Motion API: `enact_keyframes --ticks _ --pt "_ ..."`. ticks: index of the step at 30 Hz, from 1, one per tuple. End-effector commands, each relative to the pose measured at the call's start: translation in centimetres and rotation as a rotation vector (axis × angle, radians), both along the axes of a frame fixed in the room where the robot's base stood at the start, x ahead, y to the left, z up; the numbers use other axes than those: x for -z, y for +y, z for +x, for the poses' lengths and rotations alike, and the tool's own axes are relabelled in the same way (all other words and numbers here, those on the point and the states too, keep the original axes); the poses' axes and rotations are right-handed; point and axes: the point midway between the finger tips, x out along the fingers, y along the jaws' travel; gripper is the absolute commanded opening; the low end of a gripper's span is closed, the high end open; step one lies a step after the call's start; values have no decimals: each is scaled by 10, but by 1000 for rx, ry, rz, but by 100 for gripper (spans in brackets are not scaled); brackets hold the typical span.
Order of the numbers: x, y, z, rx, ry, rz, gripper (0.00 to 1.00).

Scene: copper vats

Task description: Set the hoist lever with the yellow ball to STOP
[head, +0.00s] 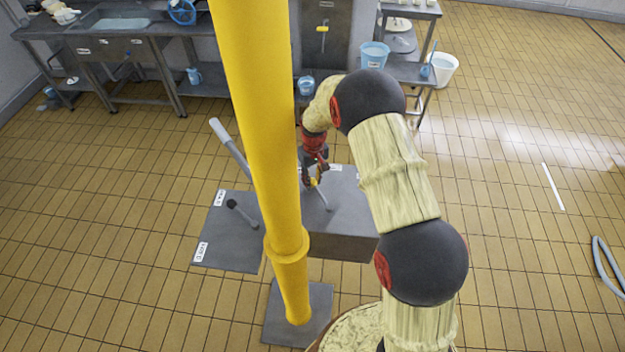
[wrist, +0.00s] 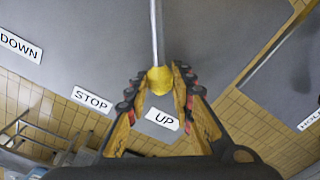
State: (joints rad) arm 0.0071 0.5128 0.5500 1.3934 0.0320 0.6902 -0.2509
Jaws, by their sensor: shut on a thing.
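The yellow ball (wrist: 160,80) of the hoist lever sits between the fingers of my gripper (wrist: 159,88), which is shut on it. The lever's thin metal rod (wrist: 156,32) runs from the ball to the top of the wrist view. The labels DOWN (wrist: 20,46), STOP (wrist: 92,100) and UP (wrist: 162,119) lie along the panel edge. In this view the ball lines up closest to UP, with STOP to its left. In the head view my gripper (head: 315,181) is over the grey hoist box (head: 345,243), and the rod (head: 323,199) shows below it.
A thick yellow pole (head: 262,140) stands just left of my gripper and hides part of the boxes. Left of it are a black-knobbed lever (head: 233,205) on a labelled panel (head: 232,256) and a long grey lever (head: 228,146). The tiled floor (head: 540,240) at right is mostly clear.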

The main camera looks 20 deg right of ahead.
Motion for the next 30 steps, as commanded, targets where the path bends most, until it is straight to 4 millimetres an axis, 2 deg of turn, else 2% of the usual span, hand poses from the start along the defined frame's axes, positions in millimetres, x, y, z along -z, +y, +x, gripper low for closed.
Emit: enact_keyframes --ticks 17,23,30 --pt "0 -2 0 13 0 0 0" --pt "1 -11 2 86 0 0 0" --pt "1 -31 3 254 -1 0 0"
